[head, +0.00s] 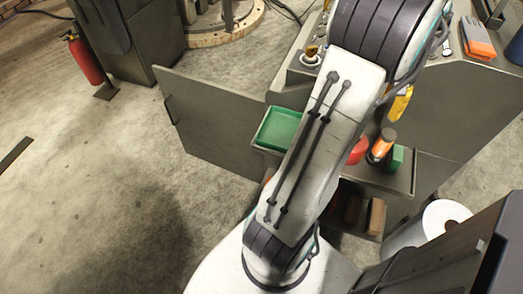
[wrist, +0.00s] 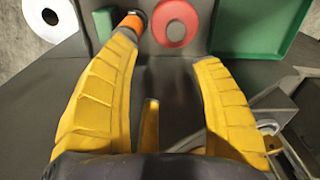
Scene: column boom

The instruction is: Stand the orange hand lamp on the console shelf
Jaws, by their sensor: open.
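The orange hand lamp (head: 380,150) has a dark end and is on the grey shelf (head: 400,179) at the side of the console, next to a green block (head: 397,158). It looks roughly upright, but its base is hidden. In the wrist view the lamp (wrist: 131,22) shows at the top, partly behind the tip of the left yellow finger. My gripper (head: 400,103) is in front of the console side, above the shelf. In the wrist view its fingers (wrist: 163,52) are spread with nothing between them. I cannot tell whether the left finger touches the lamp.
A red ring-shaped roll (wrist: 175,22) stands beside the lamp, with a green tray (head: 278,129) on the shelf's left. An open cabinet door (head: 210,120) juts left. A white roll (head: 440,222) stands right. A red extinguisher (head: 86,60) stands far left. Open floor lies at left.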

